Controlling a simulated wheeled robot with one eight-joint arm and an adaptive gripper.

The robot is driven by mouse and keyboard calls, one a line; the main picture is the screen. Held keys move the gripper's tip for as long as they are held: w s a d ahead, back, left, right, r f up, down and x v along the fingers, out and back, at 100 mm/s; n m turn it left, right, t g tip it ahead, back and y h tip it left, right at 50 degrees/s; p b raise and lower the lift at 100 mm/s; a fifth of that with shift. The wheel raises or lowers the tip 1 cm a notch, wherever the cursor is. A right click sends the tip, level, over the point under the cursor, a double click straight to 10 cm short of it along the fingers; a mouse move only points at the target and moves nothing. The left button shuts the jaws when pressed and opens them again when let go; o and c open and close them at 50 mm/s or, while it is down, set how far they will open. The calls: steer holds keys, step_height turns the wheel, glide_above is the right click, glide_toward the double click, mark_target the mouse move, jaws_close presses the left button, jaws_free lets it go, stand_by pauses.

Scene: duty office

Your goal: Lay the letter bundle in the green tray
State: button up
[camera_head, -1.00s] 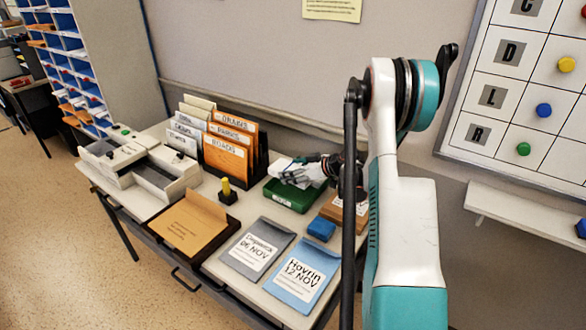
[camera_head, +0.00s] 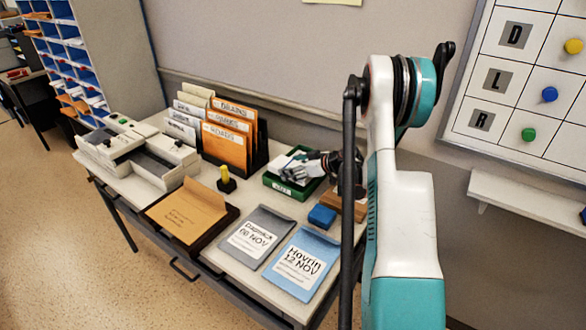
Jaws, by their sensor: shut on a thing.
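The green tray (camera_head: 291,192) stands toward the back right of the desk, with a small white label on its front. The white letter bundle (camera_head: 284,163) is at the tray, within its rim as seen from here. My gripper (camera_head: 292,173) is over the tray and shut on the bundle. The fingers cover part of the bundle, and my arm hides what lies to the right. I cannot tell whether the bundle touches the tray floor.
An orange folder rack (camera_head: 228,140) stands close left of the tray. A blue block (camera_head: 321,216) and a brown box (camera_head: 346,203) are in front and right.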

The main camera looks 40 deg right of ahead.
steer(key=o, duration=1.2)
steer(key=v, duration=1.2)
